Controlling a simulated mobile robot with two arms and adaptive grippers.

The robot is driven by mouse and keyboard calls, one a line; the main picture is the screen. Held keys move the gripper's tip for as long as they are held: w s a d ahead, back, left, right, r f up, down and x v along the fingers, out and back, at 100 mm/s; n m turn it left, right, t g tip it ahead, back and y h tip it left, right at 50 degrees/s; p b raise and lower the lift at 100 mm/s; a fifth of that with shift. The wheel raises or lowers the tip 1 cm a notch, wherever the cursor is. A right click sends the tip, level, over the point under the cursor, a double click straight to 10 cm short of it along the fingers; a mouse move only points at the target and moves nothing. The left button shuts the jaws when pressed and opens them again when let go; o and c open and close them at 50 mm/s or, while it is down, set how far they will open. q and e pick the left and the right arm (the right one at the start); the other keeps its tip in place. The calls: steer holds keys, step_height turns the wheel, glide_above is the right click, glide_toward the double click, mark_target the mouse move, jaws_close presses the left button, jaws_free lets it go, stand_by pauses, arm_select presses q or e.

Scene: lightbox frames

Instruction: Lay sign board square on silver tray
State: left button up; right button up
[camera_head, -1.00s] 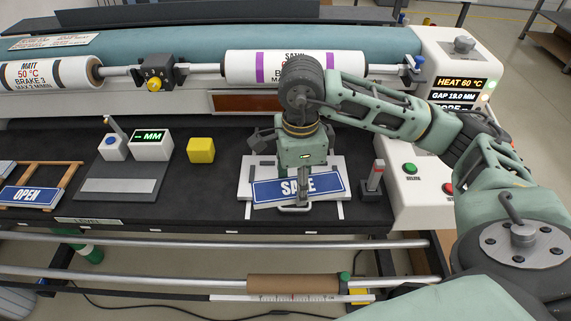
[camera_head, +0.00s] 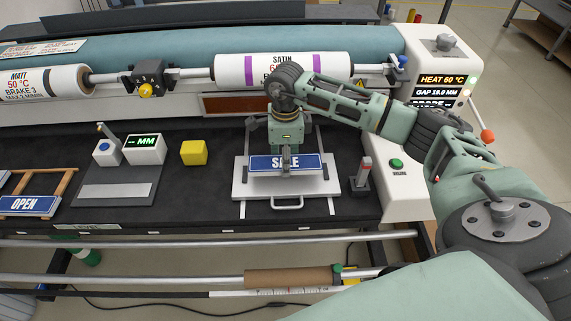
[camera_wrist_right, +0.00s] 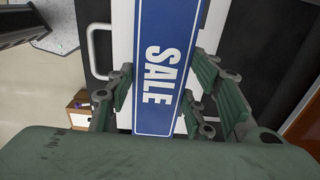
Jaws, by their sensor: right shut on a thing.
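The sign board (camera_head: 262,163) is a blue plate with a white border and the word SALE. It lies over the silver tray (camera_head: 256,190), a pale flat plate with a handle at its front edge. In the head view the sign looks about square to the tray. My right gripper (camera_head: 287,168) is shut on the sign from above, near its middle. In the right wrist view the sign (camera_wrist_right: 165,70) passes between the fingers of the gripper (camera_wrist_right: 170,92). Whether the sign touches the tray I cannot tell. My left gripper is not in view.
An OPEN sign (camera_head: 30,205) lies on a wooden rack at the left. A yellow cube (camera_head: 193,152), an MM display (camera_head: 143,149) and a grey post with a red top (camera_head: 363,172) stand around the tray. Rollers (camera_head: 280,70) run behind.

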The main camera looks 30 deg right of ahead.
step_height(320, 180, down, 2)
steer(key=shift+s+f+p, duration=0.1)
steer(key=shift+f+p, duration=0.1)
steer(key=shift+p, duration=0.3)
steer(key=shift+f, duration=0.5)
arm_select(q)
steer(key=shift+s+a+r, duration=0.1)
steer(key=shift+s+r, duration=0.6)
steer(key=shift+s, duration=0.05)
arm_select(e)
steer(key=shift+f, duration=0.15)
steer(key=o, duration=1.2)
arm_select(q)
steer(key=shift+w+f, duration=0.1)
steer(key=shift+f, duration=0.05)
arm_select(e)
steer(key=shift+o, duration=0.2)
